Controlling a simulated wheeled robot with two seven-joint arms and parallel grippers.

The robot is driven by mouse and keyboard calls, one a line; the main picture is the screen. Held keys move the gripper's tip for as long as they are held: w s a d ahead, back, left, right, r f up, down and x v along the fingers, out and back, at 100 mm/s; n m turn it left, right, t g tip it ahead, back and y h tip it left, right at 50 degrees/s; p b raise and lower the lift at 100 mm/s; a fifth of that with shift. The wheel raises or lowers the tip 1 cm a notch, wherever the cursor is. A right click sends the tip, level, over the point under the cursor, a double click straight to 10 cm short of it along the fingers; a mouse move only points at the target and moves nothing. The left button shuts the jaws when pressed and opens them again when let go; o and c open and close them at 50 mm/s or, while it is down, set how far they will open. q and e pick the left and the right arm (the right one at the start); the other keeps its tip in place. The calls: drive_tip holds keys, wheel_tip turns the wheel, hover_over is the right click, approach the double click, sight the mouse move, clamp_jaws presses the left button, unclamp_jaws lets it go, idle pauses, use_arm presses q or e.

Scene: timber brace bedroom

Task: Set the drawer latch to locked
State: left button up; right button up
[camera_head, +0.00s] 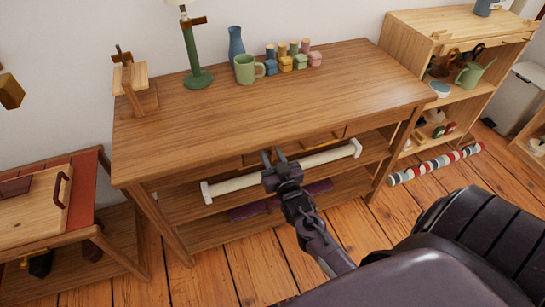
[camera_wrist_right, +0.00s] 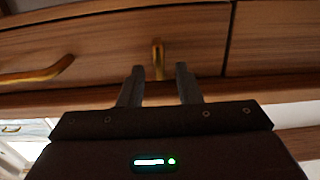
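A small brass latch (camera_wrist_right: 158,54) stands upright on the wooden drawer front (camera_wrist_right: 110,45) in the right wrist view, near a seam between panels. My right gripper (camera_wrist_right: 160,70) is open, its two dark fingers apart on either side of the latch's lower end; I cannot tell whether they touch it. In the head view my right gripper (camera_head: 273,155) is at the front of the wooden desk (camera_head: 270,95), below the top's edge, and the latch is hidden there. A brass drawer handle (camera_wrist_right: 40,71) shows left of the latch. My left gripper is not in view.
A long cream bar (camera_head: 235,184) runs under the desk front, behind my right gripper. On the desk stand a green mug (camera_head: 245,68), a blue vase (camera_head: 235,43), a green lamp base (camera_head: 197,79) and several small blocks. A shelf unit (camera_head: 405,42) stands at right.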

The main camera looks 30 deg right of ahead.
drive_tip(key=shift+c, duration=0.3)
clamp_jaws()
